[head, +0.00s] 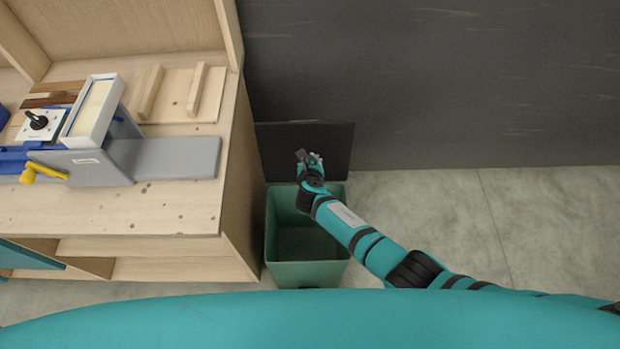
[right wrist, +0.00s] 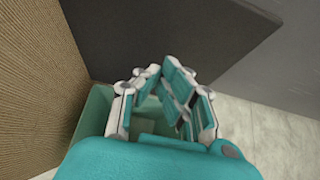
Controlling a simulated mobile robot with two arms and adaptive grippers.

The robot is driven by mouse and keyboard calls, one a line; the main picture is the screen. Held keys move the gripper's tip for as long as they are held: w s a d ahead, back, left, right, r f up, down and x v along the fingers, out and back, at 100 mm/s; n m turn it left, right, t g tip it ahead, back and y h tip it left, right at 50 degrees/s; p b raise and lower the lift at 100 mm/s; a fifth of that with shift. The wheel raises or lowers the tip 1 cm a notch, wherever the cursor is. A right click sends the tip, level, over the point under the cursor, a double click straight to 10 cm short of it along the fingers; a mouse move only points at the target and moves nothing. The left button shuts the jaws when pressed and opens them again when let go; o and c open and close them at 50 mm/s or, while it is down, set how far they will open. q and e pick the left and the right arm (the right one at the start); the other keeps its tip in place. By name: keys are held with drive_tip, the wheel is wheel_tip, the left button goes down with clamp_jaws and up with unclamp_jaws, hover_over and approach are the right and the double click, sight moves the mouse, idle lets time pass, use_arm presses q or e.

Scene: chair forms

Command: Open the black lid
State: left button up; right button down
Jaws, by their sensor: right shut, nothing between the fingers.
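The black lid (head: 330,147) stands upright at the back of the green bin (head: 307,273), leaning near the dark wall. The bin is open at the top and its inside looks empty. My right gripper (head: 306,158) is over the back of the bin, in front of the lid. In the right wrist view the gripper (right wrist: 160,78) is shut and empty, with the lid (right wrist: 185,35) behind its fingers and the bin (right wrist: 95,115) below. Whether the fingers touch the lid I cannot tell. My left gripper is not in view.
A wooden workbench (head: 180,205) stands close against the bin's left side, with a grey and blue device (head: 175,158) and a yellow handle (head: 45,172) on top. A dark wall (head: 430,80) is behind. The floor (head: 540,220) to the right is clear.

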drive_tip(key=shift+w+r, duration=0.25)
drive_tip(key=shift+w, duration=0.65)
drive_tip(key=shift+w+r, duration=0.2)
drive_tip(key=shift+w, duration=0.7)
